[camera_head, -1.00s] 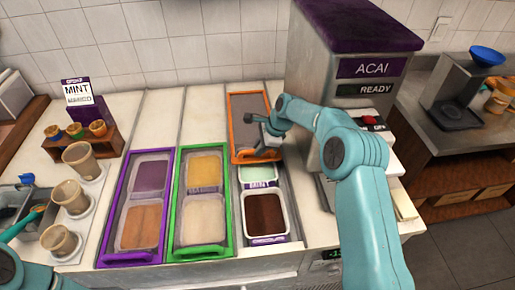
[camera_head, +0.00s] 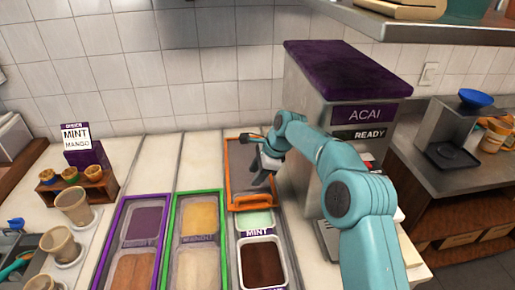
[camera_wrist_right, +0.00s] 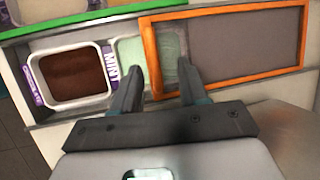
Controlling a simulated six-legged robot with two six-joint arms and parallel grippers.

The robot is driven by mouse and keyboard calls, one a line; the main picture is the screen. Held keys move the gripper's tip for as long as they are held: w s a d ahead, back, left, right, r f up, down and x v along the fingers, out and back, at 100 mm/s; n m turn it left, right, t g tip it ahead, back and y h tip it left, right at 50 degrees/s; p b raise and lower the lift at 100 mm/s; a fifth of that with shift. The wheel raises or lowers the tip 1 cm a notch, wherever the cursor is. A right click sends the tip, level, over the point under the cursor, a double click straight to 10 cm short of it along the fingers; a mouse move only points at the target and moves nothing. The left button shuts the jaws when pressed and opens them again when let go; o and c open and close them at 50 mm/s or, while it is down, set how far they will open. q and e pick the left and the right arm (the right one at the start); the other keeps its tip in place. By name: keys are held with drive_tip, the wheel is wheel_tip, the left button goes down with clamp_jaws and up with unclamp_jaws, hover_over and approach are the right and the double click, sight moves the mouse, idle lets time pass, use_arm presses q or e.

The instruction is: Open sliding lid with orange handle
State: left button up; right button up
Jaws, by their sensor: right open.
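The sliding lid (camera_head: 237,160) is a grey panel in an orange frame on the right-hand topping bay, lying toward the back. Its orange handle (camera_head: 252,202) is at the front end. The mint tub (camera_head: 256,219) shows partly in front of it, with the brown tub (camera_head: 262,264) nearer. My right gripper (camera_head: 260,180) is over the lid, just behind the handle. In the right wrist view the gripper (camera_wrist_right: 157,75) is open, its fingers on either side of the lid's orange end bar (camera_wrist_right: 150,55); I cannot tell whether they touch it. My left gripper is not in view.
A purple-framed bay (camera_head: 111,232) and a green-framed bay (camera_head: 170,230) stand to the left. The acai machine (camera_head: 310,105) stands close on the right of the lid. Cups (camera_head: 73,207) and a small wooden rack (camera_head: 80,189) are at the far left.

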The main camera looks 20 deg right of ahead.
wheel_tip(320, 180, up, 11)
drive_tip(key=p, duration=0.2)
drive_tip(key=shift+d, duration=0.1)
